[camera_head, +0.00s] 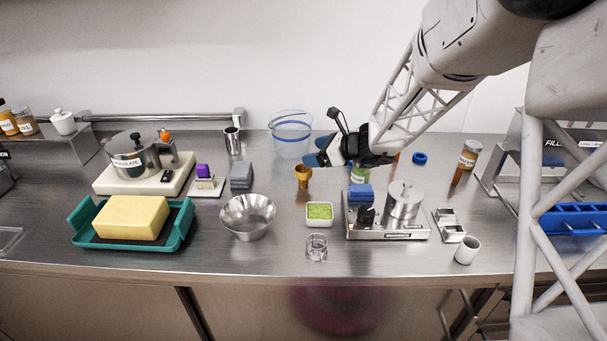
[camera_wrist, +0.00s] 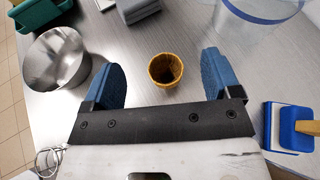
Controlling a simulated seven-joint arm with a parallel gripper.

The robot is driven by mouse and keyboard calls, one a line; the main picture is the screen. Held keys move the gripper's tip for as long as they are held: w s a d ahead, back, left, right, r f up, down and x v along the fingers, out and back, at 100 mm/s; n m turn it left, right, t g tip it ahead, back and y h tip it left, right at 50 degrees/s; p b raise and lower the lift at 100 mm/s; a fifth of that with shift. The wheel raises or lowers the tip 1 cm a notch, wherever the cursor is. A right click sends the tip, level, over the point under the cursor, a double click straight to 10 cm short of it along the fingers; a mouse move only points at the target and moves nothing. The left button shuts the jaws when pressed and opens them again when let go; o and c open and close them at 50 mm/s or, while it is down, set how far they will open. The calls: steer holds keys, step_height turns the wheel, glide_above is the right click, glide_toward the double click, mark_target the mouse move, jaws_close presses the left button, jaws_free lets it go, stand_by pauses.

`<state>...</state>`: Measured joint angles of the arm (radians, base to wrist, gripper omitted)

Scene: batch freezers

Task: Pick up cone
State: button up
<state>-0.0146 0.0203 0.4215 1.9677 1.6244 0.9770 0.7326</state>
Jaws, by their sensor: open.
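An orange-brown cone (camera_head: 302,176) stands on the steel counter (camera_head: 285,222), near the middle of the head view. It also shows in the wrist view (camera_wrist: 165,69), mouth up, between and just beyond my two blue fingertips. My gripper (camera_wrist: 164,75) is open and empty, with a finger on each side of the cone and a gap on both sides. In the head view my gripper (camera_head: 325,154) is just to the right of and above the cone, and its fingers are partly hidden by its own body.
A clear container with a blue rim (camera_head: 291,137) stands behind the cone. A steel bowl (camera_head: 248,216) stands to the front left and a white dish of green stuff (camera_head: 319,213) in front. A steel machine with a blue block (camera_head: 361,194) is to the right. A grey block (camera_head: 241,175) is left.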

steer(key=shift+w+f, duration=0.1)
steer(key=shift+w, duration=0.1)
glide_toward(302, 172)
steer(key=shift+a+f, duration=0.2)
steer(key=shift+a, duration=0.85)
steer(key=shift+a+f, duration=0.25)
steer(key=shift+a, duration=0.8)
steer(key=shift+w+a, duration=0.1)
steer(key=shift+x, duration=2.4)
steer(key=shift+c, duration=0.4)
